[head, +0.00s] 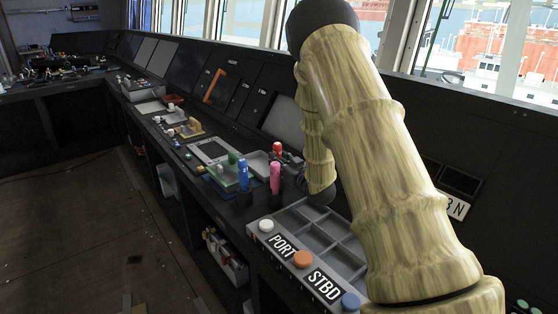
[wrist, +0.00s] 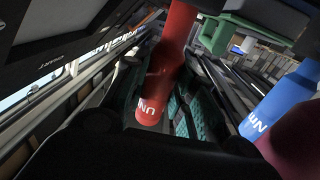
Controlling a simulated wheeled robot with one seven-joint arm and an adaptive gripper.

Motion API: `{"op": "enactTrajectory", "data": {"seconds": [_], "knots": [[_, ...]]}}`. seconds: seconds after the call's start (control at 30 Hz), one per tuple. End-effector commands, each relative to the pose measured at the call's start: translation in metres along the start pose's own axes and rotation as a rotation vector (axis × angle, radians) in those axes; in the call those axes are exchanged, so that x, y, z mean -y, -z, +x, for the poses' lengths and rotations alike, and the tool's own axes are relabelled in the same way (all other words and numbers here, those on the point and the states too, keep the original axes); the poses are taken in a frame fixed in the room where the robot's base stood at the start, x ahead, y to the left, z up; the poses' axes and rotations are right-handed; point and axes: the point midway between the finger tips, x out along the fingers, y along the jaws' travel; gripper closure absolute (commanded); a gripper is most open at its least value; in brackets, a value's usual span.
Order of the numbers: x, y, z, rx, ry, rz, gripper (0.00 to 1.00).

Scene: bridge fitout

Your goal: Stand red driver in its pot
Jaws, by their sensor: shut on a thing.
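The red driver (wrist: 152,95) stands lengthwise in the wrist view, with white lettering near its lower end. My gripper (wrist: 160,110) is shut on it, with teal pads at both sides. In the head view the red driver's top (head: 277,148) shows behind the pink driver (head: 275,177), and my gripper is mostly hidden behind my arm. The blue driver (head: 243,172) and pink driver stand upright in dark pots on the console. The blue driver also shows at right in the wrist view (wrist: 287,98). The red driver's lower end and its pot cannot be made out.
A grey compartment tray (head: 340,262) with PORT and STBD labels lies in front, with white, orange and blue round knobs along its near edge. Small trays and a grey-framed panel (head: 212,150) lie farther along the console. The floor (head: 80,220) at left is clear.

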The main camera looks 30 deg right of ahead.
Motion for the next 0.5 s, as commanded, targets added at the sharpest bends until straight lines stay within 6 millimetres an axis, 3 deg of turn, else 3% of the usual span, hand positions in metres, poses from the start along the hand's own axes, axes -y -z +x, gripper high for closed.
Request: {"op": "enactTrajectory", "data": {"seconds": [0.5], "knots": [[0.0, -0.012, 0.0, -0.001, 0.0, 0.0, 1.0]]}}
